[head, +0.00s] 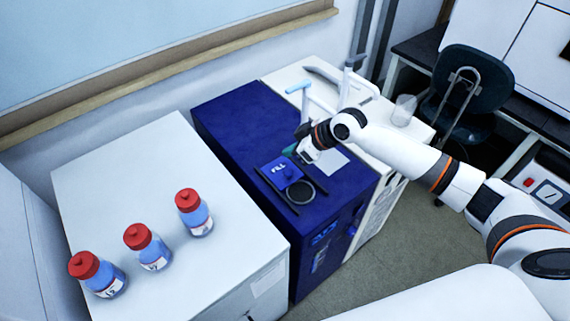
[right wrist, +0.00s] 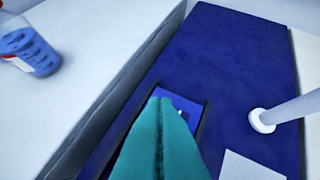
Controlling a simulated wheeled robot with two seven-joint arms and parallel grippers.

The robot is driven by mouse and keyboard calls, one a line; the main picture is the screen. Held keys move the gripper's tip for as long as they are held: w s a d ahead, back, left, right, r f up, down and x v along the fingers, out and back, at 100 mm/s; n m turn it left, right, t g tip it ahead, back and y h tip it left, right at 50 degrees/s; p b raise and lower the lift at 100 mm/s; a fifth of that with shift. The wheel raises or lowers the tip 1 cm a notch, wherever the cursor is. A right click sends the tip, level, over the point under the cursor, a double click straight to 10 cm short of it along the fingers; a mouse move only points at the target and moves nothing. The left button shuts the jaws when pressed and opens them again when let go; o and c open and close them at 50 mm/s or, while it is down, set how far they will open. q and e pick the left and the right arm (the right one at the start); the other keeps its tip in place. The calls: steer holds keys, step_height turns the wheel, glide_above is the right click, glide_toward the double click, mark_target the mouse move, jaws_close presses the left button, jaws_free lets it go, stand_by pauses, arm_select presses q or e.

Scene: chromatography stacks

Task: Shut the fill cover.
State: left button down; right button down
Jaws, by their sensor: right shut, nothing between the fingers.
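The fill cover (head: 281,172) is a small blue plate with white lettering, set between two dark rails on top of the blue cabinet (head: 232,118). A round dark fill opening (head: 300,192) shows uncovered in front of it, between the same rails. My right gripper (head: 289,151) is just behind the cover, over the cabinet top; its teal fingers are shut and empty. In the right wrist view the fingers (right wrist: 158,105) partly hide the cover (right wrist: 184,108). Whether they touch it I cannot tell. My left gripper is not in view.
Several red-capped bottles, one of them nearest the cabinet (head: 194,212), stand on the white cabinet (head: 118,180) at left. A chair (head: 475,85) stands at back right.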

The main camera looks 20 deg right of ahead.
mark_target(285, 170)
steer(key=p+x, duration=0.1)
steer(key=x, duration=0.8)
steer(key=shift+a+r+p, duration=0.1)
steer(key=shift+r+p, duration=0.05)
steer(key=shift+p, duration=0.15)
steer(key=s+d+p, duration=0.2)
steer(key=shift+s+d, duration=0.25)
steer(key=shift+d, duration=0.15)
steer(key=shift+s+d+f, duration=0.25)
steer(key=shift+f, duration=0.05)
steer(key=shift+w+a+f, duration=0.1)
